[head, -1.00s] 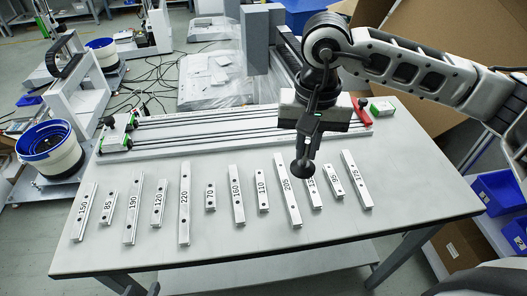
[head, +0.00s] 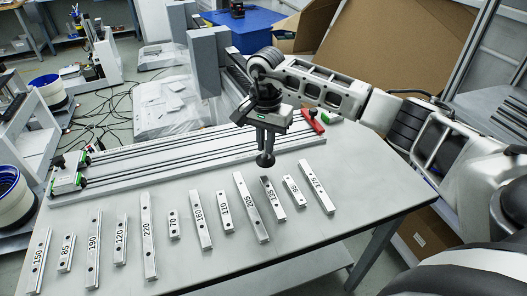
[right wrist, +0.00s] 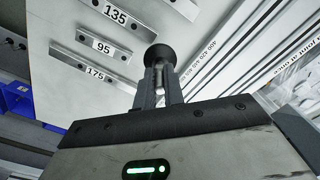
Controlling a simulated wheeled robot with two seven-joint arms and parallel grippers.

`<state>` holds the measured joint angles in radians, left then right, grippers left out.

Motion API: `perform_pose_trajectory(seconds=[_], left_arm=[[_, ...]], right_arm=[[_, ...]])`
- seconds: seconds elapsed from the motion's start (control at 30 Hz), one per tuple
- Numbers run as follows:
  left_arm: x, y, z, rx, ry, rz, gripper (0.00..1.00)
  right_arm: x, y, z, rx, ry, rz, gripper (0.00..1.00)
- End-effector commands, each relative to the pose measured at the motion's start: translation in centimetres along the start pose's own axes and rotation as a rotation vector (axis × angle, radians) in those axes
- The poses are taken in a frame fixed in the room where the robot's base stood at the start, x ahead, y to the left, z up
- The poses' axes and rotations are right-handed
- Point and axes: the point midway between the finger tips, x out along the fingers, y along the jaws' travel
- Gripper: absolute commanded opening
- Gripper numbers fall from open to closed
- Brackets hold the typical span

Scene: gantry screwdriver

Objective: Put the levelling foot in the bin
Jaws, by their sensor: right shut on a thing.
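My right gripper (head: 268,137) is shut on the levelling foot (head: 265,160), a round black pad on a metal stud, and holds it pad-down over the table near the far ends of the bars marked 205 and 135. In the right wrist view the black pad (right wrist: 160,55) sticks out beyond the gripper fingers (right wrist: 160,88), with the shiny stud between them. Blue bins (right wrist: 18,100) show at the left edge of the right wrist view; I cannot tell which bin is meant. My left gripper is not in view.
A row of numbered metal bars (head: 198,220) lies on the grey table (head: 330,245). A long rail assembly (head: 170,155) runs along the back, with a red part (head: 311,118) at its right end. A blue surface (head: 245,28) and a large cardboard box (head: 385,50) stand behind.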

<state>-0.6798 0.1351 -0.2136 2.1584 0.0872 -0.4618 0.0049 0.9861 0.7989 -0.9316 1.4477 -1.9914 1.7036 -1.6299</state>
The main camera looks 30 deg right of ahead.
Motion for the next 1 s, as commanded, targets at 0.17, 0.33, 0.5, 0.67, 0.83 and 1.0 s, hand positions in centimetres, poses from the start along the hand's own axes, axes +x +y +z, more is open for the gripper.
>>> perform_pose_trajectory(seconds=[0.17,0.33,0.5,0.67,0.83,1.0], left_arm=[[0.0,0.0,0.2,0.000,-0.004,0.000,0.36],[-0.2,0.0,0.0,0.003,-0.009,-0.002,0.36],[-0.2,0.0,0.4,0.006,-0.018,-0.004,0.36],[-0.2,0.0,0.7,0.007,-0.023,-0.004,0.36],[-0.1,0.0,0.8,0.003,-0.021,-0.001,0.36],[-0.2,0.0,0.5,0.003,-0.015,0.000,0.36]], right_arm=[[0.9,-0.6,-0.5,0.000,0.000,-0.001,0.00],[3.1,-0.7,-0.6,-0.001,-0.002,0.003,0.00],[4.3,-0.8,-0.7,-0.001,0.001,-0.002,0.00],[4.3,-0.8,-0.7,-0.001,0.001,-0.002,0.00],[4.6,-0.8,-0.7,-0.001,0.001,-0.001,0.19],[4.5,-0.8,-0.7,-0.001,0.000,-0.001,0.32]])
